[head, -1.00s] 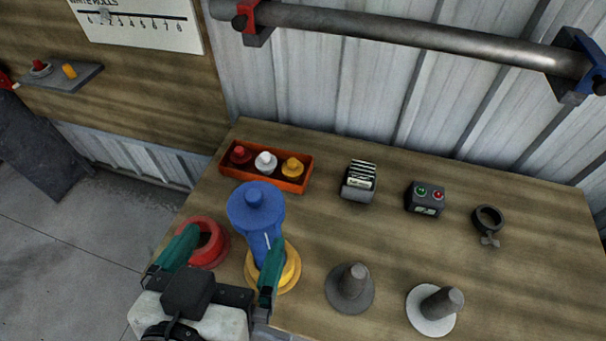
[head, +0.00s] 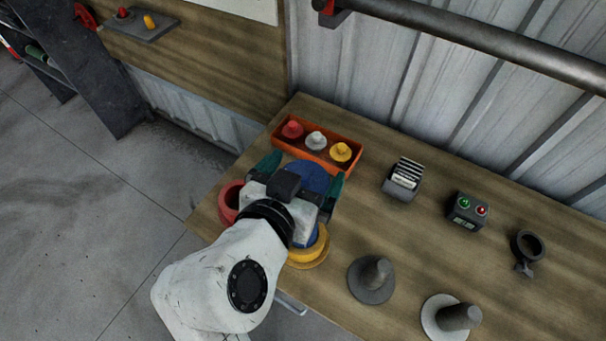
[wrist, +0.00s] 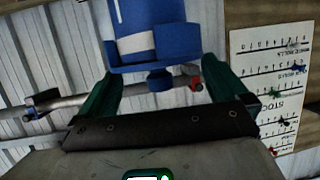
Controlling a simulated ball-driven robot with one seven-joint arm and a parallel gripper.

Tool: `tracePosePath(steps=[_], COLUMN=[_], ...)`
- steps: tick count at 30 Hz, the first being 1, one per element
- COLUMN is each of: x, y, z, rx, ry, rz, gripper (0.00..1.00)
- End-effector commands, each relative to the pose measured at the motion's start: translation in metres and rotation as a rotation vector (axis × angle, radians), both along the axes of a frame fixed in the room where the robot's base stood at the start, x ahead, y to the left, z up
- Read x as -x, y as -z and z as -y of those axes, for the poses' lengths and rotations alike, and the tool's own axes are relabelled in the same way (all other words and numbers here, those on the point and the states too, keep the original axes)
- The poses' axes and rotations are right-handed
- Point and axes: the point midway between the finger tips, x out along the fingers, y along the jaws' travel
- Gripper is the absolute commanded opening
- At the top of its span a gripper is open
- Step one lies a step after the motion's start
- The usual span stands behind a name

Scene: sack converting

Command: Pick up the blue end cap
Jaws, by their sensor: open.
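The blue end cap (head: 307,177), a round blue flange with a stub, sits on top of an upright blue roll in the head view. My gripper and wrist hide most of it there. In the wrist view, which looks upside down, the cap's flange (wrist: 155,58) and stub show below the white-striped blue roll (wrist: 135,14). My gripper (head: 304,171) is open, with its green fingers on either side of the cap. In the wrist view the fingers (wrist: 163,62) flank the flange. I cannot tell whether they touch it.
An orange tray (head: 348,142) holds red, white and yellow caps behind.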

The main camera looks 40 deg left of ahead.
Motion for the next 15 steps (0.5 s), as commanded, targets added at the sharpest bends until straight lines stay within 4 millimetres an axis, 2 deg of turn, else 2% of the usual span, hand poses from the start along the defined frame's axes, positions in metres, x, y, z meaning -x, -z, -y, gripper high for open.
tracePosePath(steps=[6, 15], x=[-0.0009, -0.0006], y=[0.0007, 0.0007], z=[-0.0004, -0.0002], rx=[0.0, 0.0], ry=[0.0, 0.0], rz=[0.0, 0.0], gripper=[1.0, 0.72])
